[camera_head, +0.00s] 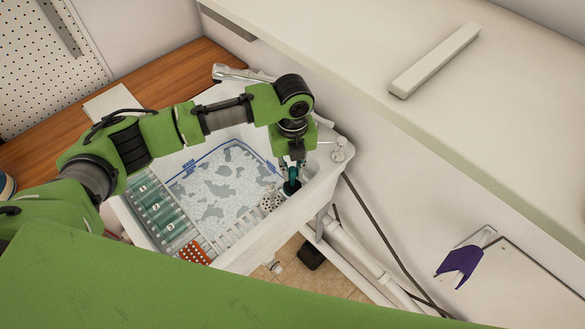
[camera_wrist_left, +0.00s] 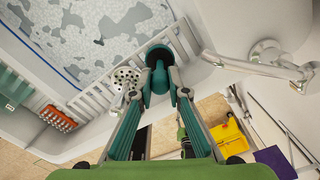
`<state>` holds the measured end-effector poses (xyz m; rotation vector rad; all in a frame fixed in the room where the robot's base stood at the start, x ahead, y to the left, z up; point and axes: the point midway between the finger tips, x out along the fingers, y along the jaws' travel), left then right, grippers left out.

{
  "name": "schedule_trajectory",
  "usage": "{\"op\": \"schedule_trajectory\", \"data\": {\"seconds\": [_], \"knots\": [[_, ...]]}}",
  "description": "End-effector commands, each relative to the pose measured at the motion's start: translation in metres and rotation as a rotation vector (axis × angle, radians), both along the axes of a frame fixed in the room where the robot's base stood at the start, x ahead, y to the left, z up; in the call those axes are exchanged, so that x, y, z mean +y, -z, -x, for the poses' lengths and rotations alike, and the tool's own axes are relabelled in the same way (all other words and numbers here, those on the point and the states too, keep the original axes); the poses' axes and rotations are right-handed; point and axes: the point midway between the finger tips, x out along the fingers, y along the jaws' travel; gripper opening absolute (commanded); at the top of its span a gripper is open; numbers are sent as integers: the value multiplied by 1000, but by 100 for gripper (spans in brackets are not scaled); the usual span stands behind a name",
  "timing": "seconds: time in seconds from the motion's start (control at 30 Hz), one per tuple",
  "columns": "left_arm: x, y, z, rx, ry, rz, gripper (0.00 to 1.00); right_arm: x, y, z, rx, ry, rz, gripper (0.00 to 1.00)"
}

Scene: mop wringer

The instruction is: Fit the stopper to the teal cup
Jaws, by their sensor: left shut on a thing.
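My left gripper (camera_head: 291,172) reaches down over the right end of the white sink. It is shut on a small teal piece with a round black end. In the left wrist view the teal piece (camera_wrist_left: 159,80) sits between the fingertips, and its black part (camera_wrist_left: 158,57) lies just beyond them. In the head view the black and teal round part (camera_head: 290,187) shows beneath the fingers, beside the sink's inner wall. I cannot tell the cup from the stopper here, or whether they touch. My right gripper is not in view.
A white perforated disc (camera_wrist_left: 126,79) lies close left of the fingers. Teal numbered compartments (camera_head: 161,212) and an orange perforated block (camera_head: 195,254) are at the sink's left. A tap (camera_head: 341,150) stands on the right rim. A purple cloth (camera_head: 459,264) hangs far right.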

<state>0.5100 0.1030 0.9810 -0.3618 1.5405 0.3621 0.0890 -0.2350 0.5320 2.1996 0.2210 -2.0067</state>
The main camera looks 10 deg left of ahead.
Motion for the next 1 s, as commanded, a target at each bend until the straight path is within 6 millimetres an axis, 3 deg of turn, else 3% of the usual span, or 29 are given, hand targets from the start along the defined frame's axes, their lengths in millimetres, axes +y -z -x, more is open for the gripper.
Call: {"op": "schedule_trajectory", "data": {"seconds": [0.2,0.23,0.3,0.67,1.0], "knots": [[0,1,0,0,0,0,0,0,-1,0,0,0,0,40],[0,2,0,0,0,0,18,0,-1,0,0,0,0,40],[0,2,0,0,0,0,35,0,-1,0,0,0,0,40],[0,0,0,0,0,0,35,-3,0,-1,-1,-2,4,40],[0,-50,-1,-4,0,0,35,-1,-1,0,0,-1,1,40]]}}
